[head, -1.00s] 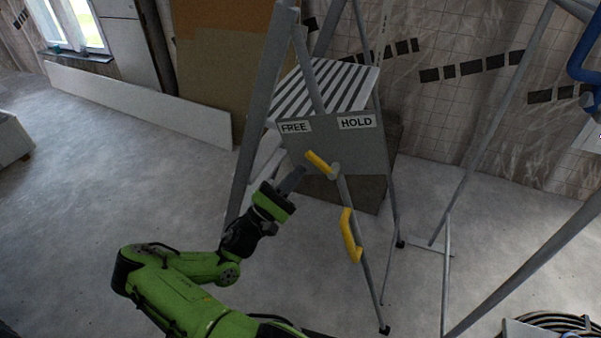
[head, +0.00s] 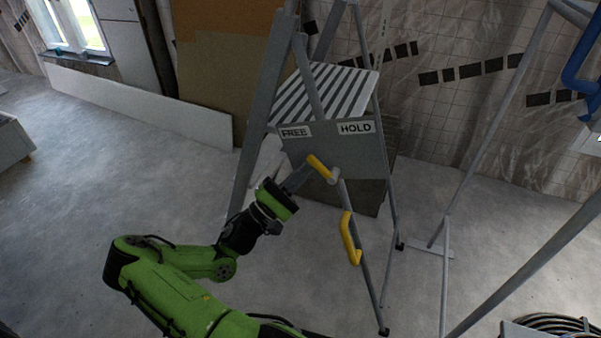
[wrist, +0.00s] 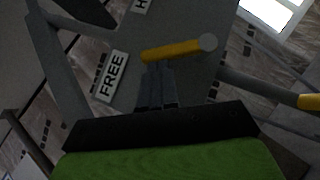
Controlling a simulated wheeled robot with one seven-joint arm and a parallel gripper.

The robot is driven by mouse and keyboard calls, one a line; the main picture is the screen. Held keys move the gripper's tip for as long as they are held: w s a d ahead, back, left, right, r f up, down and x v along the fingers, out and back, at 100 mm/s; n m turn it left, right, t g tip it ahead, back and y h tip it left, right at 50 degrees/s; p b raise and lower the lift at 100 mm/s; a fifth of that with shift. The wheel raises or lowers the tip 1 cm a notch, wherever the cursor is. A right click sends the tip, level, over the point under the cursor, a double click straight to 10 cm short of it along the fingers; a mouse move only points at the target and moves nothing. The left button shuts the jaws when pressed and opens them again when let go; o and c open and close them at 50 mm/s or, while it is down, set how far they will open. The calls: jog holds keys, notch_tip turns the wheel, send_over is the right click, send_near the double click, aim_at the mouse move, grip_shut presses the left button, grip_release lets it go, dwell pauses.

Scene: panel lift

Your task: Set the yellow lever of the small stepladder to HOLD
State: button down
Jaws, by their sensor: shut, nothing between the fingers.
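The small stepladder's grey plate (head: 350,158) carries a FREE label (head: 294,132) on its left and a HOLD label (head: 356,127) on its right. The yellow lever (head: 319,166) pivots below them and tilts up to the left, its tip toward FREE. My gripper (head: 303,174) is shut and empty, its fingertips close to the lever's left side. In the wrist view my gripper (wrist: 157,70) points at the yellow lever (wrist: 172,51), its tips at or just short of it; contact is unclear. The FREE label (wrist: 112,75) shows whole there; HOLD is mostly cut off.
A yellow handle (head: 350,238) sits on the stepladder's front right leg. The striped step (head: 325,90) is above the plate. Another metal frame (head: 480,165) stands at the right, with a cable coil (head: 550,325) below. The floor at left is clear.

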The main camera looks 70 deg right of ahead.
aim_at(313, 161)
notch_tip(313, 161, up, 2)
jog(key=m+g+y+p, duration=0.1)
jog(key=m+y+p, duration=0.1)
jog(key=m+p, duration=0.1)
jog(key=shift+s+r+y, duration=0.1)
jog(key=shift+s+y, duration=0.05)
jog(key=shift+y, duration=0.15)
jog(key=r+m+y+p, duration=0.1)
jog(key=m+p, duration=0.1)
jog(key=s+r+m+t+y+p, duration=0.1)
jog(key=m+p, duration=0.1)
jog(key=s+m+t+y+p, duration=0.1)
jog(key=m+y, duration=0.1)
jog(key=shift+s+a+r+p, duration=0.15)
jog(key=shift+s+r+p, duration=0.05)
jog(key=shift+r+p, duration=0.2)
jog(key=shift+s+a+r+m+t+y+p, duration=0.1)
jog(key=shift+s+r+m+t+y+p, duration=0.1)
jog(key=shift+s+m+t+y+p, duration=0.3)
jog(key=shift+s+r+m+t+y+p, duration=0.15)
jog(key=shift+s+m+t+y+p, duration=0.15)
jog(key=shift+s+m, duration=0.35)
jog(key=shift+r, duration=0.1)
